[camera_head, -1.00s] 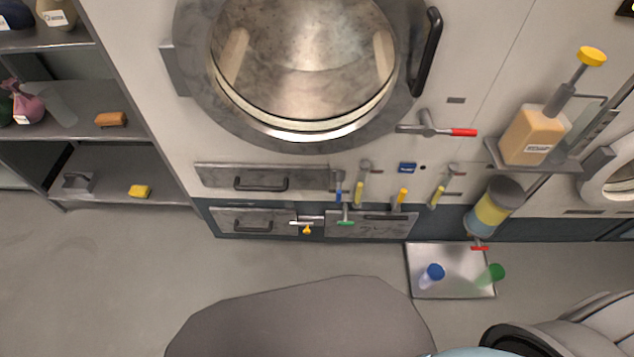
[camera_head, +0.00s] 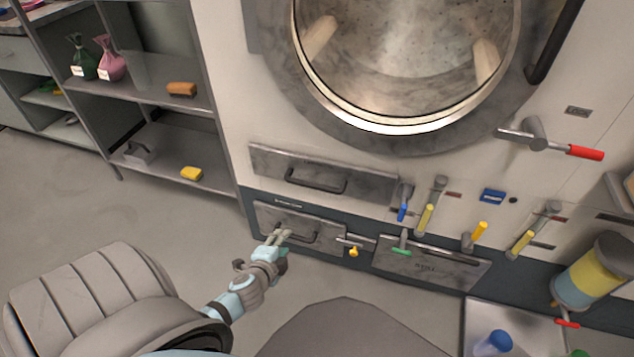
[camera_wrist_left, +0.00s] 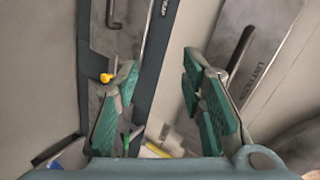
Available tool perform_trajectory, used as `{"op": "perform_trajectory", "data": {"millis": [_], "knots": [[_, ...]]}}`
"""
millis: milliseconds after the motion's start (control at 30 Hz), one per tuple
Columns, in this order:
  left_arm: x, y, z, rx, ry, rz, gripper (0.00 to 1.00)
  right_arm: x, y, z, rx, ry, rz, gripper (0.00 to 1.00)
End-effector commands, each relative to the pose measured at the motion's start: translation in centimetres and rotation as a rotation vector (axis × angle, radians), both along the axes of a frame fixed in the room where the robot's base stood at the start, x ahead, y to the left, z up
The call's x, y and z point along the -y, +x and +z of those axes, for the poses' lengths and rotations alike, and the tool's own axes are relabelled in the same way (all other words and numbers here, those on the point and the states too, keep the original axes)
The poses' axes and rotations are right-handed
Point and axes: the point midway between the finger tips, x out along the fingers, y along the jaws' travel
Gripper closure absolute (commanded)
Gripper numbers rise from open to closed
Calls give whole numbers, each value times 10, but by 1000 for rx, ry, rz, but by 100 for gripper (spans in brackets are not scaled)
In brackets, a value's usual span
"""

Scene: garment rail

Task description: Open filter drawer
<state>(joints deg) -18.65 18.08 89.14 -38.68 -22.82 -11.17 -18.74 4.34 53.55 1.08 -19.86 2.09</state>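Two grey drawer fronts with dark bar handles sit below the round glass door. The upper drawer (camera_head: 365,187) is closed, and in the wrist view its front (camera_wrist_left: 268,85) bears lettering that looks like "filter". The lower drawer (camera_head: 268,213) is closed too, and its handle (camera_wrist_left: 111,14) shows at the wrist view's top left. My left gripper (camera_head: 281,235) overlaps the lower drawer's handle in the head view. In the wrist view it (camera_wrist_left: 160,66) is open and empty, with neither handle between its fingers. My right gripper is out of view.
A yellow-handled valve (camera_head: 353,251) sits right of the lower drawer. Several coloured levers and a red-handled lever (camera_head: 584,152) stick out farther right. A metal tray (camera_head: 535,322) with bottles lies on the floor. Shelves (camera_head: 160,93) stand left; the floor between is clear.

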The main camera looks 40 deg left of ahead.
Motion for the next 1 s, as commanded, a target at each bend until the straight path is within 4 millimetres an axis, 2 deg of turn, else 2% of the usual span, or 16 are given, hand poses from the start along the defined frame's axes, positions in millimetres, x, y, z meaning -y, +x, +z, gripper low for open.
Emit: {"op": "perform_trajectory", "data": {"millis": [33,133,200,267,367,467,600,700,833,1000], "knots": [[0,20,1,75,95,-49,64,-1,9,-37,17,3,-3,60],[3,42,48,187,246,-113,64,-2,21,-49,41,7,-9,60],[4,50,67,224,298,-131,64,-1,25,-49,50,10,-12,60],[3,57,74,236,313,-134,64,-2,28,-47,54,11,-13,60],[-3,74,74,237,312,-133,64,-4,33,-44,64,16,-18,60],[-12,100,67,236,311,-132,64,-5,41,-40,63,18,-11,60],[-25,139,57,237,307,-132,64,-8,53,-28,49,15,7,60],[-32,160,53,235,307,-132,64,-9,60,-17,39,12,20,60],[-38,176,50,234,306,-133,64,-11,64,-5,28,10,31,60],[-41,183,49,233,306,-133,64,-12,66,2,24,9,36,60]]}}
